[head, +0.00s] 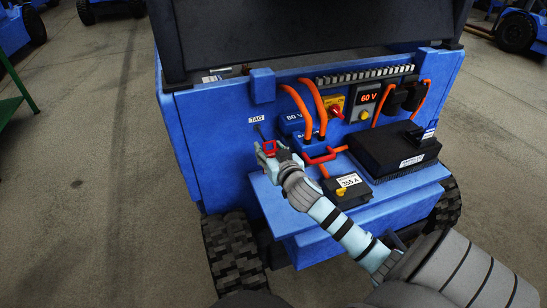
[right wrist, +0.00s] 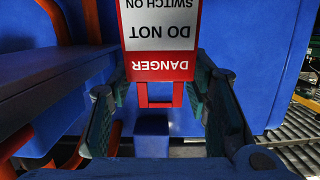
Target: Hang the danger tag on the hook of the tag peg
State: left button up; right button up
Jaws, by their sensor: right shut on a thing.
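The danger tag (right wrist: 158,35) is a white and red plate lettered "DANGER DO NOT SWITCH ON", upside down in the right wrist view. A red open loop shows at its lower edge there. My right gripper (right wrist: 160,85) is shut on the tag, with one finger at each side. In the head view my right gripper (head: 273,153) is in front of the blue panel, and a red part of the tag shows at its fingertips. The tag peg (head: 260,131) is a small dark piece under the "TAG" label, just above the gripper. I cannot tell whether they touch. My left gripper is not in view.
The blue panel carries orange cables (head: 300,102), a red and yellow switch (head: 335,107) and a "60 V" display (head: 368,97). A black box (head: 392,150) and a small "355 A" box (head: 346,190) sit on the blue shelf (head: 283,222). Free floor lies left.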

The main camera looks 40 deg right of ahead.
jog(key=shift+b+x, duration=1.15)
jog(key=shift+x, duration=0.8)
jog(key=shift+w+d+f, duration=0.1)
jog(key=shift+w+f, duration=0.1)
jog(key=shift+w, duration=0.2)
jog(key=shift+w+f, duration=0.1)
jog(key=o, duration=1.5)
jog(key=v, duration=1.2)
